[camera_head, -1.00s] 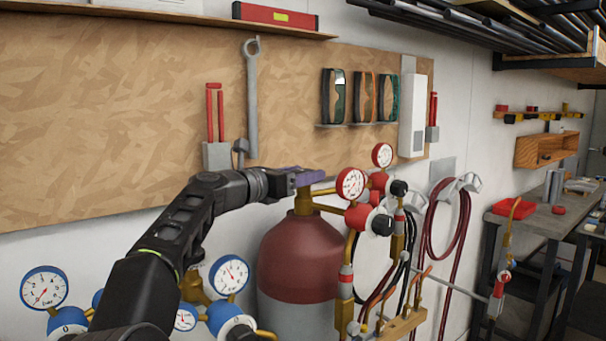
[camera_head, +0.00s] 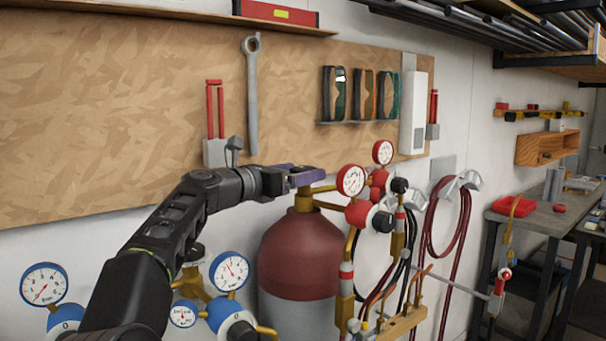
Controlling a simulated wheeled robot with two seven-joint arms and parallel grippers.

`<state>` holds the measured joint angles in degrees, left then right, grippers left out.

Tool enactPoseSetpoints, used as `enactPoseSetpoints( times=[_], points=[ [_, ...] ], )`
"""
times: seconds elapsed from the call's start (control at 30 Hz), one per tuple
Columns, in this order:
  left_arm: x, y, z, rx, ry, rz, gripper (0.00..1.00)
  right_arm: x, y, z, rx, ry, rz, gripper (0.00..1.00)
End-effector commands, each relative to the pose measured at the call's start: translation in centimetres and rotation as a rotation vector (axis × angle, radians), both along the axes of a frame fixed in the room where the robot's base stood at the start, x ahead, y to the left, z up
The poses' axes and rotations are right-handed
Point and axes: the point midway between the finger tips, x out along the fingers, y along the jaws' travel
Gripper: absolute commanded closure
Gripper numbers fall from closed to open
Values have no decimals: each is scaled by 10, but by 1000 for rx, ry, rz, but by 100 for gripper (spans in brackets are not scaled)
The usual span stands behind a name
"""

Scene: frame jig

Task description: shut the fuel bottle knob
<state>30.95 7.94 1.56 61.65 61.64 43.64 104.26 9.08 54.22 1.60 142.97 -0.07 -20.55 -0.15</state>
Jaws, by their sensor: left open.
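The fuel bottle (camera_head: 302,252) is a dark red cylinder with a grey lower part, standing upright against the wall. A brass valve (camera_head: 304,200) rises from its top. The left gripper is open. My right gripper is not in view.
Red gauges (camera_head: 351,181) and a red regulator (camera_head: 360,214) stand close right of the valve. Blue gauges (camera_head: 230,271) are at the lower left, near my left arm. A pegboard (camera_head: 120,110) with a wrench (camera_head: 252,100) is behind. Red hoses (camera_head: 436,225) hang to the right.

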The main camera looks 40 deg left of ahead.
Motion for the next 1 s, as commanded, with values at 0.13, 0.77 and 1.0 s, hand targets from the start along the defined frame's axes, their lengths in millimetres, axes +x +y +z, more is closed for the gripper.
enactPoseSetpoints(
  times=[0.13,0.77,1.0],
  points=[
    [-25,4,-1,1,-1,3,23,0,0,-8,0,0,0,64],
    [-63,9,0,0,-1,0,23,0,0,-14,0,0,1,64],
    [-63,9,0,-1,-1,0,23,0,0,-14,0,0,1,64]
  ],
)
